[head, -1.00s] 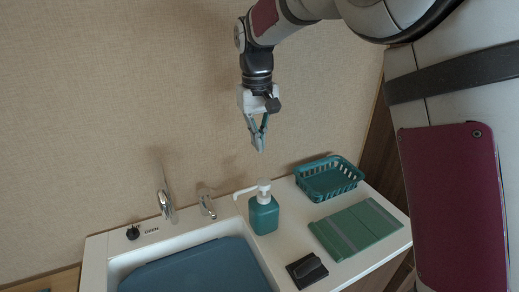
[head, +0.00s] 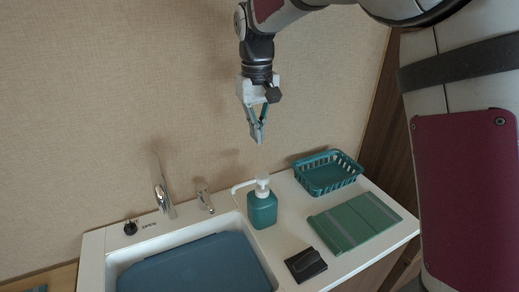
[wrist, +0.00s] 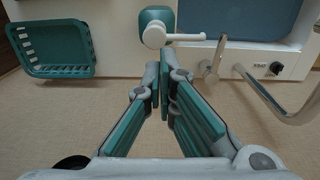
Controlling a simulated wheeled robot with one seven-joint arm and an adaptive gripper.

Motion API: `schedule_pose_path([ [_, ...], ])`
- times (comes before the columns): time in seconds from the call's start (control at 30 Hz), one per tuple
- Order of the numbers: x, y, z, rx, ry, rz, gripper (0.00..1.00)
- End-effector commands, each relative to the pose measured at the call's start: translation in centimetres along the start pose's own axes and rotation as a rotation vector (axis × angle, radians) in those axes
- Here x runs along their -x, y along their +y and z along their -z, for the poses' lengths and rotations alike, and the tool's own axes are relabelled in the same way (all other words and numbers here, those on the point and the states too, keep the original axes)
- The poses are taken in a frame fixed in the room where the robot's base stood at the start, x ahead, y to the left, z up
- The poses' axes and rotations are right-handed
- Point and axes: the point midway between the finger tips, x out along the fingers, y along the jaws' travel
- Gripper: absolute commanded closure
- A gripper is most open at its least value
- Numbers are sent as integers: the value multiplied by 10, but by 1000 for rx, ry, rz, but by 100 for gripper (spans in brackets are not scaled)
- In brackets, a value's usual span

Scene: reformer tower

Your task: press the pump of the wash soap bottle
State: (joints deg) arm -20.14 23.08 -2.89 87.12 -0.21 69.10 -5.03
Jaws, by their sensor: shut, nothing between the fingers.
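The wash soap bottle (head: 262,211) is teal with a white pump (head: 262,183) on top, its spout pointing left. It stands upright on the white counter, right of the sink. In the wrist view the pump (wrist: 154,37) and the teal bottle (wrist: 157,17) show at the top middle, just beyond the fingertips. My gripper (head: 258,138) points down above the bottle, with a clear gap between the fingertips and the pump. It also shows in the wrist view (wrist: 163,62). Its fingers are shut with nothing between them.
A teal basket (head: 327,173) and a green folded cloth or mat (head: 355,222) lie right of the bottle. A black item (head: 306,264) lies in front. The sink holds a blue-grey cover (head: 195,266). A faucet (head: 162,192) and a smaller spout (head: 204,198) stand behind.

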Motion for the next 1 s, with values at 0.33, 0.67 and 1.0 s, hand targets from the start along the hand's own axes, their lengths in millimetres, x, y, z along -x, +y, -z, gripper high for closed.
schedule_pose_path([
  [0.33,18,11,-5,-4,26,31,100],
  [0.67,23,10,-8,0,28,30,100],
  [1.0,6,10,-8,0,26,30,100],
])
